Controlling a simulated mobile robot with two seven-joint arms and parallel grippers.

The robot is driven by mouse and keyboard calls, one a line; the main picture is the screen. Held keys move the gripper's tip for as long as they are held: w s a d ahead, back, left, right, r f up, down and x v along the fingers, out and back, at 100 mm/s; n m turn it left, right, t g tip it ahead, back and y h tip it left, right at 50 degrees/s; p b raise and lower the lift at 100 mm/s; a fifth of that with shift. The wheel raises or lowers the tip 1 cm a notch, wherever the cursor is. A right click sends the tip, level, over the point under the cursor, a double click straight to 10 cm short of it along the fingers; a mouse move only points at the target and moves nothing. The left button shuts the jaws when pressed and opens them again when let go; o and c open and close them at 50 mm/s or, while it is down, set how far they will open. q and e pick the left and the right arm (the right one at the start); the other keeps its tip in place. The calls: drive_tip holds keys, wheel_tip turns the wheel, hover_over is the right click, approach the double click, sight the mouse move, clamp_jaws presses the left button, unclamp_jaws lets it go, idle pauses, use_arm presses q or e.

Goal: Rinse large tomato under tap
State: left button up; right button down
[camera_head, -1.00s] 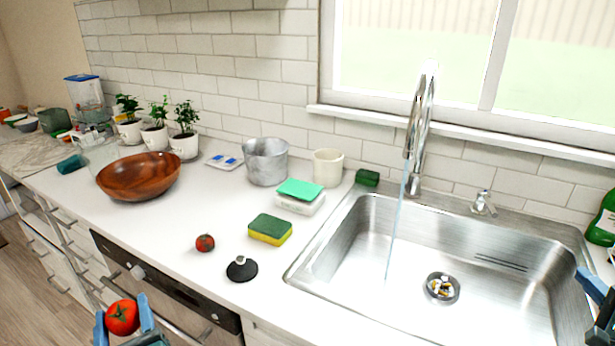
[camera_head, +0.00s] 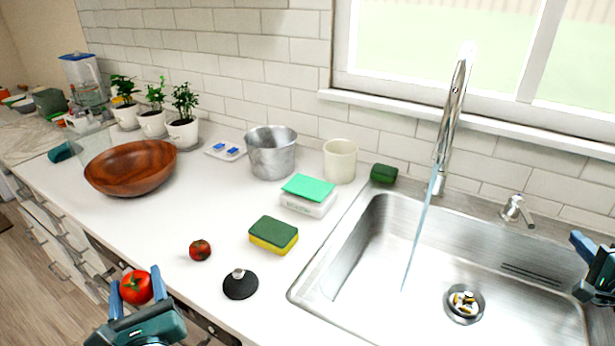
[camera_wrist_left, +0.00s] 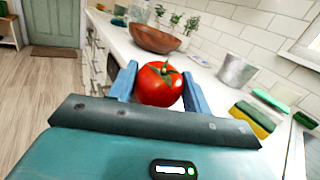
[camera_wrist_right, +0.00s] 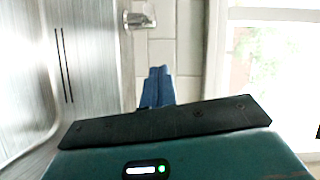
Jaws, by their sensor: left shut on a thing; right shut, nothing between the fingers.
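My left gripper (camera_head: 138,292) is shut on a large red tomato (camera_head: 136,287), held in front of the counter's edge at the lower left; the tomato also shows between the blue fingers in the left wrist view (camera_wrist_left: 159,84). A smaller tomato (camera_head: 200,250) lies on the counter. The tap (camera_head: 447,130) has a stream of water (camera_head: 414,245) falling into the steel sink (camera_head: 365,270). My right gripper (camera_head: 580,242) is at the right edge, by the sink's right side; its fingers are closed together and empty in the right wrist view (camera_wrist_right: 158,88).
Between the tomato and the sink lie a black sink stopper (camera_head: 240,286) and a yellow-green sponge (camera_head: 273,235). A wooden bowl (camera_head: 130,170) is at the left.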

sight(523, 211)
use_arm(q)
drive_tip(key=shift+f, duration=0.3)
drive_tip(key=shift+r, duration=0.55)
drive_tip(key=shift+r+p, duration=0.1)
drive_tip(key=shift+p, duration=0.3)
use_arm(e)
drive_tip(key=w+a+f, duration=0.1)
drive_tip(key=w+a, duration=0.2)
drive_tip(key=w, duration=0.2)
drive_tip(key=shift+w+a, duration=0.3)
drive_tip(key=shift+w, duration=0.1)
use_arm(q)
drive_tip(key=shift+a, duration=0.1)
